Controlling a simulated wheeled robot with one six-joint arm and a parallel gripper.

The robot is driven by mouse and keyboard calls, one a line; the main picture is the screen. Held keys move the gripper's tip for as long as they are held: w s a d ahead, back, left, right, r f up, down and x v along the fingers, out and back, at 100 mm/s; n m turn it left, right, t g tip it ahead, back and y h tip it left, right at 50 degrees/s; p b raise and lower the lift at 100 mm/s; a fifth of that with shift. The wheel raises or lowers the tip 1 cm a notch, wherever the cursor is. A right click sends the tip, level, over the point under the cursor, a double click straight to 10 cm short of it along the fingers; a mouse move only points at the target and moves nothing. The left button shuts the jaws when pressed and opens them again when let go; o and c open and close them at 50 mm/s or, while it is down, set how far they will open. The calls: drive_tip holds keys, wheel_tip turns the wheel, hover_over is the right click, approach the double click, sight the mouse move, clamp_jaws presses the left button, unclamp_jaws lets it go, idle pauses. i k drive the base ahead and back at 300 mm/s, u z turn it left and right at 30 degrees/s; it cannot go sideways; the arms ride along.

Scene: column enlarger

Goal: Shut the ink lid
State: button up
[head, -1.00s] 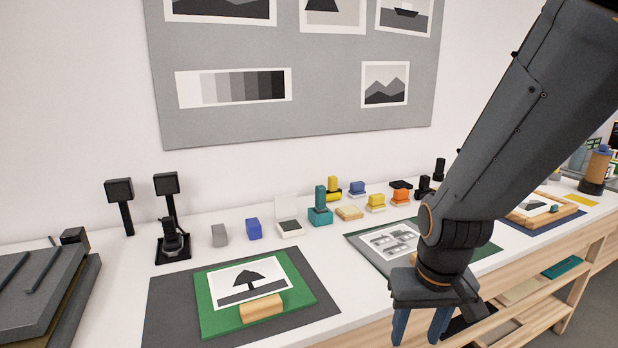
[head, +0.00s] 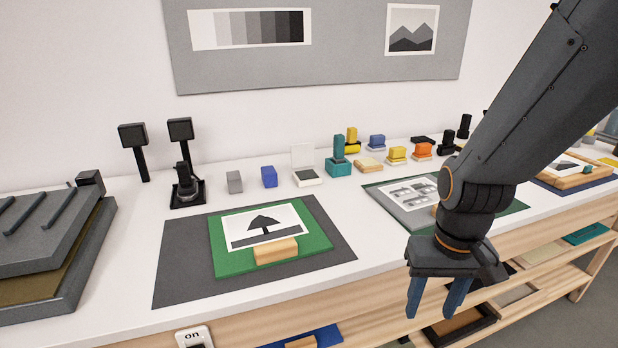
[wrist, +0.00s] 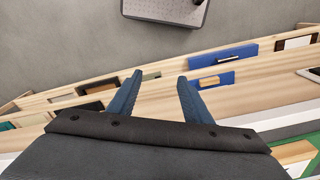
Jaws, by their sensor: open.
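The ink pad is a small white box with a dark pad inside (head: 308,178). Its white lid (head: 302,156) stands upright at the back edge, open. It sits on the white table behind the green board, between a blue block and a teal stamp. My gripper (head: 437,300) is open and empty in front of the table's front edge, right of and nearer than the ink pad. The wrist view shows its two blue fingers (wrist: 158,95) apart with nothing between them; the ink pad is not seen there.
A blue block (head: 269,177) and a grey block (head: 234,182) stand left of the pad. A teal stamp (head: 338,166) stands close on its right. The green board (head: 225,258) with a print and wooden block lies in front. Open shelves (head: 540,257) are below the table.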

sight(303, 154)
drive_tip(key=k, duration=0.5)
drive_tip(key=z, duration=1.45)
drive_tip(key=i, duration=1.1)
drive_tip(key=u, duration=2.2)
